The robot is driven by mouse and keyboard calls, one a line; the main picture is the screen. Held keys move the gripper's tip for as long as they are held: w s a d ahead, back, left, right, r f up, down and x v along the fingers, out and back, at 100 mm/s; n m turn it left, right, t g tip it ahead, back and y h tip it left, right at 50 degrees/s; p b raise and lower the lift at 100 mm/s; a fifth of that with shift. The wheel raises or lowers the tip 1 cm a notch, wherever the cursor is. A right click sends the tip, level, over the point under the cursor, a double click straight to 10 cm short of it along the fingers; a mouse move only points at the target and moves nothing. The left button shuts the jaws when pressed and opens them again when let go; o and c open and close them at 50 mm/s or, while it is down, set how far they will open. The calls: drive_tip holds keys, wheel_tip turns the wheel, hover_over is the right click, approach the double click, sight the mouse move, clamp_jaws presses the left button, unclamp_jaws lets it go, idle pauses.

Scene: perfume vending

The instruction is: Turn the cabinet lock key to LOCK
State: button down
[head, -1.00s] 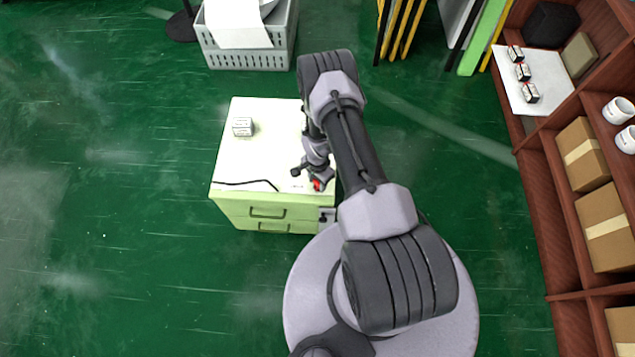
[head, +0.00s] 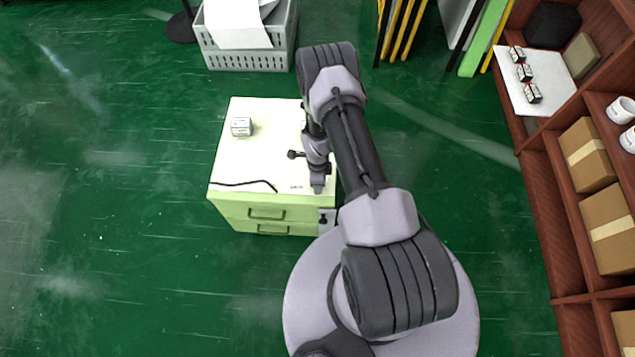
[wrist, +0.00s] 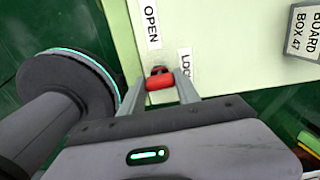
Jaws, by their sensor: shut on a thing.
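The red key (wrist: 159,81) sits in a dark lock at the edge of the cabinet top in the wrist view. My gripper (wrist: 158,78) is shut on the key, with one grey finger on each side of its red handle. An OPEN label (wrist: 151,22) lies above the key and a LOCK label (wrist: 186,64) lies to its right, partly covered by a finger. In the head view my gripper (head: 318,186) is at the front right corner of the pale green cabinet (head: 262,160), and the key is hidden there.
A grey crate (head: 250,58) stands behind. A brown shelf (head: 537,180) with cartons is at the right. Green floor is clear at the left.

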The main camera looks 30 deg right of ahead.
drive_tip(key=shift+m, duration=0.4)
drive_tip(key=c, duration=0.9)
unclamp_jaws()
wheel_tip(320, 180, up, 17)
drive_tip(key=p, duration=0.6)
drive_tip(key=shift+r+p, duration=0.2)
drive_tip(key=shift+p, duration=0.1)
